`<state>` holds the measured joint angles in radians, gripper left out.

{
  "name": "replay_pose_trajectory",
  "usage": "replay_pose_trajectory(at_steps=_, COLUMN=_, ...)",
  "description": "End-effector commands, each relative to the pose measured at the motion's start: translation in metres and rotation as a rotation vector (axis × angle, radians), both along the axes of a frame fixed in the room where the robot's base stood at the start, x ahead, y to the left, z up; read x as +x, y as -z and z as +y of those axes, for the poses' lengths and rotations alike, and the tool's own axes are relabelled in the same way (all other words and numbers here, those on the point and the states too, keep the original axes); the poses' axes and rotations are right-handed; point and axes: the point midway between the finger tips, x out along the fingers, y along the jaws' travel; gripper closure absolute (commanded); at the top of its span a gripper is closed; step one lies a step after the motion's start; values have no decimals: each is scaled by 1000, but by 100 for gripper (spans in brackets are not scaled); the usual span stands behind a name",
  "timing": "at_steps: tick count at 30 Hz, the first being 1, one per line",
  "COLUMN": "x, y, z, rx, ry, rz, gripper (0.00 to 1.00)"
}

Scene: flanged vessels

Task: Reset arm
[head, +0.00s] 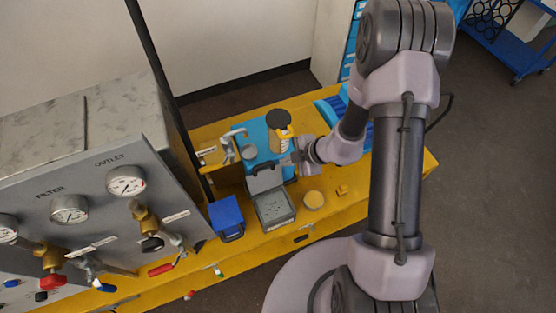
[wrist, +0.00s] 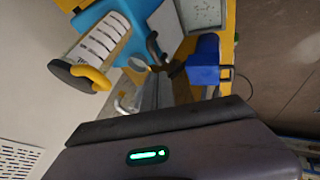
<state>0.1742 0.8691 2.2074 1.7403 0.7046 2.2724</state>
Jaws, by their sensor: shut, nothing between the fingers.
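My arm reaches from the right over the yellow workbench (head: 330,215) in the head view. My gripper (head: 288,160) is shut and empty, above the bench beside a black-capped cylinder with a yellow handle (head: 281,122) and close to an open grey case (head: 272,206). In the wrist view the dark gripper body fills the bottom, with a green light on it. The capped cylinder shows there at upper left (wrist: 100,48) and the case at the top (wrist: 203,14). I cannot tell whether the gripper touches anything.
A blue box (head: 227,217) stands left of the case. A round yellow-topped item (head: 314,199) and a small yellow block (head: 341,190) lie to its right. A gauge panel (head: 95,215) with valves rises at left. A blue cart (head: 510,45) stands at upper right; the floor at right is clear.

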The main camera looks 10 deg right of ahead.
Motion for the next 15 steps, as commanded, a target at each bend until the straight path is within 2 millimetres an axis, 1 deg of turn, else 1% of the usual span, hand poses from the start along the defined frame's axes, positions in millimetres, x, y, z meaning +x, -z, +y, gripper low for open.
replay_pose_trajectory(at_steps=3, x=-1, y=-3, z=-1, rx=-1, ry=-2, rz=0, gripper=100)
replay_pose_trajectory(at_steps=5, x=1, y=-4, z=1, rx=-10, ry=-38, rz=-26, gripper=100)
replay_pose_trajectory(at_steps=7, x=7, y=-15, z=9, rx=-58, ry=-212, rz=-150, gripper=100)
replay_pose_trajectory(at_steps=8, x=10, y=-24, z=14, rx=-96, ry=-340, rz=-241, gripper=100)
replay_pose_trajectory(at_steps=9, x=8, y=-38, z=24, rx=-165, ry=-556, rz=-391, gripper=100)
replay_pose_trajectory(at_steps=11, x=-5, y=-60, z=38, rx=-309, ry=-942, rz=-653, gripper=100)
replay_pose_trajectory(at_steps=12, x=-20, y=-73, z=45, rx=-422, ry=-1213, rz=-828, gripper=100)
replay_pose_trajectory(at_steps=13, x=-35, y=-79, z=49, rx=-511, ry=-1417, rz=-951, gripper=100)
replay_pose_trajectory(at_steps=14, x=-50, y=-84, z=50, rx=-604, ry=-1620, rz=-1068, gripper=100)
replay_pose_trajectory(at_steps=15, x=-72, y=-87, z=50, rx=-734, ry=-1893, rz=-1209, gripper=100)
